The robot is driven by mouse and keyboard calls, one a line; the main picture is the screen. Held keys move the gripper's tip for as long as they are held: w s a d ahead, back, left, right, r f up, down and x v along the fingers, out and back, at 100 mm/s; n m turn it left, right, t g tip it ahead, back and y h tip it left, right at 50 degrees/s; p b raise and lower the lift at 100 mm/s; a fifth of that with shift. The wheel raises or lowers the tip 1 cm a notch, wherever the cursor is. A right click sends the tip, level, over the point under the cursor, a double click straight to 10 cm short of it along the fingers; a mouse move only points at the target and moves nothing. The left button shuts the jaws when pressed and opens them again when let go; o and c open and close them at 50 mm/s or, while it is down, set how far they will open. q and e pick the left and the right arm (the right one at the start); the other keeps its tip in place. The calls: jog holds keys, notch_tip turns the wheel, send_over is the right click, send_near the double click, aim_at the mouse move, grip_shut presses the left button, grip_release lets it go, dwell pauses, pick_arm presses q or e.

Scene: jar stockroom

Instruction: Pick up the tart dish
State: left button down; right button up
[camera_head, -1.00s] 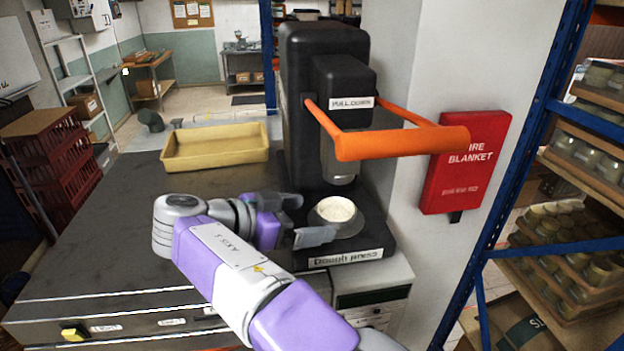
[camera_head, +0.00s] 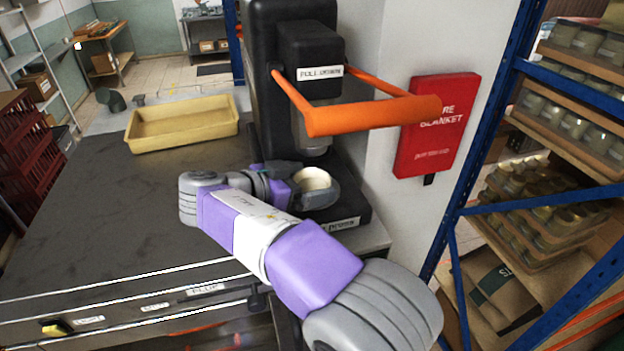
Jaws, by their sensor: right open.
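The tart dish (camera_head: 314,181) is a small round dish with a pale filling. It sits on the base of the black dough press (camera_head: 296,60), under the press head. My right gripper (camera_head: 310,184) is at the dish, with its grey fingers open, one on the far side and one on the near side. I cannot tell whether the fingers touch the dish. The near finger hides part of the dish's lower side. My left gripper is not in view.
The press's orange pull-down handle (camera_head: 358,117) juts out above and to the right of the gripper. A yellow tray (camera_head: 183,138) stands on the dark counter (camera_head: 85,220) at left. A red fire blanket box (camera_head: 437,125) hangs on the right wall, beside blue shelving (camera_head: 497,130) with jars.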

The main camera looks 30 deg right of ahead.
jog(key=c, duration=0.9)
